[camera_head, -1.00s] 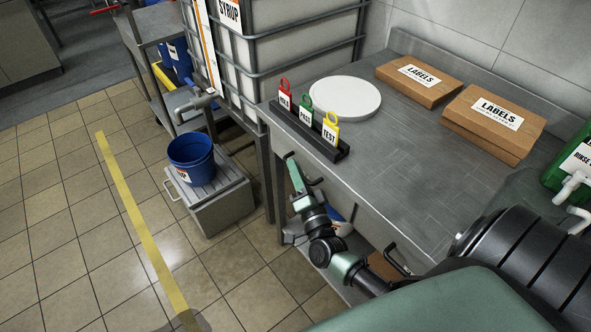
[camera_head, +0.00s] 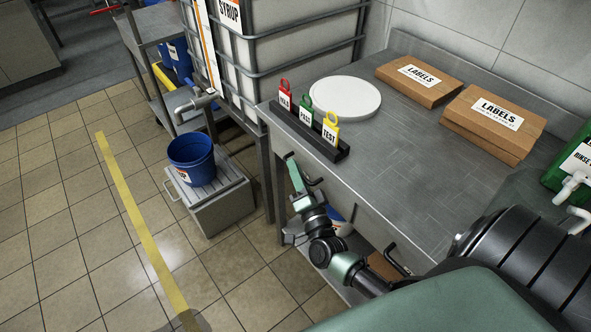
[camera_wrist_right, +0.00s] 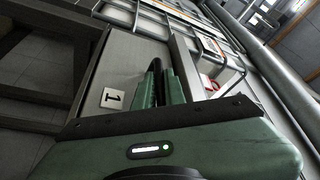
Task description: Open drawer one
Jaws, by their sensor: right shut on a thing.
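Drawer one, with a "1" plate (camera_wrist_right: 113,99), has a grey front (camera_wrist_right: 128,62) in the right wrist view. Its black handle (camera_wrist_right: 159,80) lies between the green fingers of my right gripper (camera_wrist_right: 165,84), which is shut on it. In the head view my right gripper (camera_head: 296,174) is at the bench's front edge, and the handle's end (camera_head: 314,182) shows beside it. No clear gap shows around the drawer, and its inside is hidden. My left gripper is not in view.
The steel bench (camera_head: 385,185) carries a black rack (camera_head: 312,135) of tags, a white disc (camera_head: 345,97) and label boxes (camera_head: 493,121). Another handle (camera_head: 397,258) is on the bench front. A blue bucket (camera_head: 191,160) sits on a grey box left. Tiled floor there is clear.

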